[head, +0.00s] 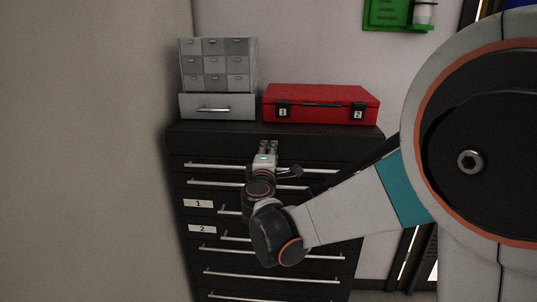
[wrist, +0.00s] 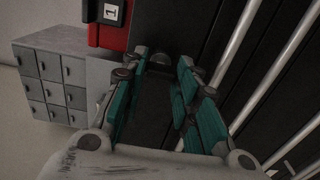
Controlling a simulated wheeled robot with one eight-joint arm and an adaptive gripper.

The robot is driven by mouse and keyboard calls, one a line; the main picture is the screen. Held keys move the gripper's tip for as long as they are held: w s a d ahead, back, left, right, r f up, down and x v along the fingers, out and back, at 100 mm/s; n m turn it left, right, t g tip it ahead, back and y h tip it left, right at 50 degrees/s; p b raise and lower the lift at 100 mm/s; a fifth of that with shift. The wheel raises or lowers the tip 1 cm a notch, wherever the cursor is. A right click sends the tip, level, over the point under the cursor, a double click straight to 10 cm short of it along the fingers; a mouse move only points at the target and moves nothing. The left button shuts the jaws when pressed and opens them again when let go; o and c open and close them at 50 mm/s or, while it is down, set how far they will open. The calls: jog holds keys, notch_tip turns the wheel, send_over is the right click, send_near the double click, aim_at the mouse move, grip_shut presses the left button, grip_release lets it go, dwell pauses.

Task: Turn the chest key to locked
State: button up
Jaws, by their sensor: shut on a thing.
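The black tool chest (head: 340,139) stands against the wall in the head view, with long metal drawer handles down its front. My gripper (head: 267,145) is at the upper front edge of the chest, left of centre. In the wrist view my gripper (wrist: 163,65) has its teal-lined fingers reaching to the dark chest front. A small dark grey piece, apparently the key (wrist: 160,60), shows between the fingertips, and they are shut on it. Its turn angle and the lock behind it cannot be made out. In the head view the gripper hides the key.
A red case (head: 320,103) and a grey cabinet of small drawers (head: 216,70) stand on the chest top. Metal drawer handles (head: 225,165) stick out just below my gripper. Drawers labelled 1 (head: 198,204) and 2 (head: 202,229) are lower left. A green holder (head: 393,14) hangs on the wall.

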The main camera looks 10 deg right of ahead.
jog(key=o, duration=1.1)
jog(key=shift+a, duration=0.1)
jog(key=shift+c, duration=0.2)
